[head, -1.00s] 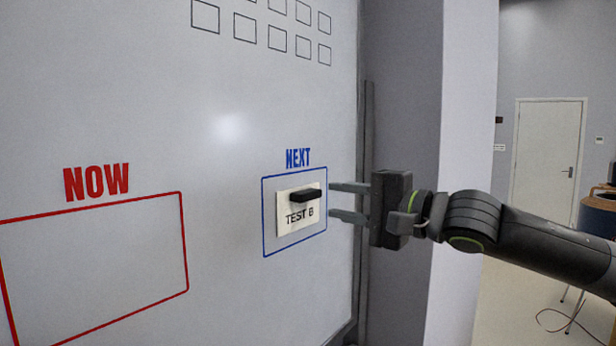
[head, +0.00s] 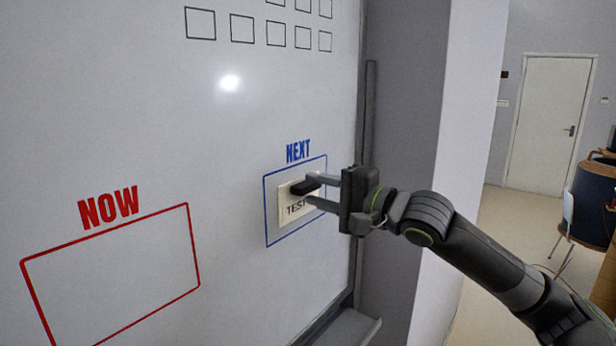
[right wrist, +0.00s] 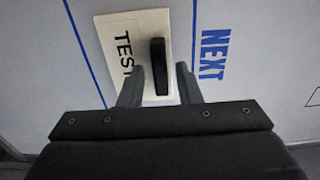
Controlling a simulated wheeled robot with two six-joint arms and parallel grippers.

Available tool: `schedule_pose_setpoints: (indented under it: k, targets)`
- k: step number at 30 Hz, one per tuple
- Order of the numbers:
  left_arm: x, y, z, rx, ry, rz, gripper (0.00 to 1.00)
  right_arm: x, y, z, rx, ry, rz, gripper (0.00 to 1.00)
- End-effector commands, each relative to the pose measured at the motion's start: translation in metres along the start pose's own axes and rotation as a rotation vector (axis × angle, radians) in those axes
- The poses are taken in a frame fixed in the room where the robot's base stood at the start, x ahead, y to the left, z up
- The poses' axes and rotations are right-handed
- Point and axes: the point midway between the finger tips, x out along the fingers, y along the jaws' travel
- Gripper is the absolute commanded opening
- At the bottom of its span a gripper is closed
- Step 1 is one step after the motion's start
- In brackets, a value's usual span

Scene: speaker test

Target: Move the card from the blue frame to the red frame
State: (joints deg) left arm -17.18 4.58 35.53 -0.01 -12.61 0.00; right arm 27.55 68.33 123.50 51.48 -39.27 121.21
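The white card (head: 292,209) is on the whiteboard inside the blue frame (head: 266,220) under the word NEXT. It has a black handle (head: 304,186) and the word TEST; the rest of its text is covered by my gripper. My right gripper (head: 310,190) is open at the card. In the right wrist view its fingers (right wrist: 160,80) are on either side of the handle (right wrist: 158,62), with a gap on each side. The red frame (head: 194,246), under the word NOW, is empty. My left gripper is not in view.
The whiteboard (head: 235,160) has rows of small empty squares above. A ledge (head: 345,328) runs along its lower edge at the right. A grey wall column stands right of the board, with a door (head: 546,122) farther back. The board between the two frames is clear.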

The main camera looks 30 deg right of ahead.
Motion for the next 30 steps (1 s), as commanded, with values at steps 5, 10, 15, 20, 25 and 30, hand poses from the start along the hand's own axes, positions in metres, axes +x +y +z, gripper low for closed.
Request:
schedule_pose_setpoints:
  k: [5, 10, 15, 20, 25, 30]
  targets:
    - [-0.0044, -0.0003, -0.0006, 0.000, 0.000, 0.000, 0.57, 0.0033, -0.0002, 0.0000, 0.000, 0.000, 0.001, 0.31]
    - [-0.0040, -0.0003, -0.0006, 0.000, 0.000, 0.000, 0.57, 0.0036, 0.0005, -0.0001, -0.001, 0.001, 0.001, 0.31]
    - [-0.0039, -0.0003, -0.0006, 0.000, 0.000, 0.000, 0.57, 0.0035, 0.0003, 0.0000, -0.001, 0.001, 0.001, 0.26]
    - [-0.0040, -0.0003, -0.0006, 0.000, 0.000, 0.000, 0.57, 0.0035, 0.0002, 0.0000, -0.001, 0.000, 0.001, 0.15]
    - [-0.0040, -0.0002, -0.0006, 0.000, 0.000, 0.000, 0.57, 0.0034, 0.0003, 0.0000, 0.000, 0.000, 0.001, 0.04]
    - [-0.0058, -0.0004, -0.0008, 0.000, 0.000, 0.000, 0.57, 0.0034, -0.0008, 0.0001, 0.000, 0.000, 0.001, 0.00]
